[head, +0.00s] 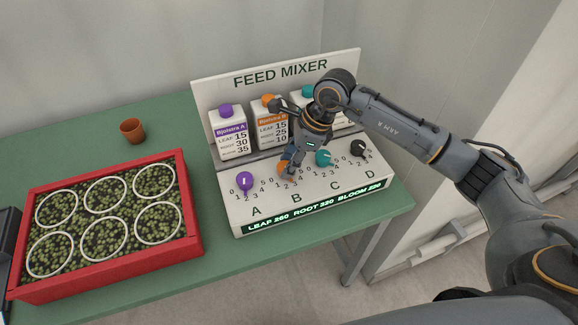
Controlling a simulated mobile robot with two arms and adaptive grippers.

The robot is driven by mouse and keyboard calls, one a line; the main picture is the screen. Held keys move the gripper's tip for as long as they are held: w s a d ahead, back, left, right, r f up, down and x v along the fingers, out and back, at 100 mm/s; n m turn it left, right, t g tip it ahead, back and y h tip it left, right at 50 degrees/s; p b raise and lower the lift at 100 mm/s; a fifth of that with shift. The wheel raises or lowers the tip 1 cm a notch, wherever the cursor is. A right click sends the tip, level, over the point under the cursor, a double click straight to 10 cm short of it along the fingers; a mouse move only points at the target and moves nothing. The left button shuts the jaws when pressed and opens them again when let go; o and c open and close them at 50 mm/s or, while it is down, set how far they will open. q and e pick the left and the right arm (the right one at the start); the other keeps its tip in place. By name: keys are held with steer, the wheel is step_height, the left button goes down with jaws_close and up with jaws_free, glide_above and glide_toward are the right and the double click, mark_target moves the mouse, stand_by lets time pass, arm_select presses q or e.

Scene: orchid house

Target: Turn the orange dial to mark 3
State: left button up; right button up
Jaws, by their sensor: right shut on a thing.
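The orange dial (283,167) is above the letter B on the sloping front panel of the feed mixer (237,208). My right gripper (287,164) comes down from above and is shut on the orange dial, hiding much of it. Numbers show around the dial, but its pointer is too covered and small to read. The purple dial (244,181), teal dial (324,158) and black dial (358,148) are on the same panel. The lit display below reads LEAF 260, ROOT 320, BLOOM 220. My left gripper is not in view.
Cartons with a purple cap (225,110) and an orange cap (268,99) stand behind the dials. A red tray (110,279) with white rings is at the left of the green table (190,297). A small brown pot (132,130) stands behind it.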

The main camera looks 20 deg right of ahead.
stand_by(0.3)
steer(key=o, duration=1.2)
steer(key=shift+c, duration=0.2)
steer(key=v, duration=1.2)
steer(key=shift+w, duration=0.1)
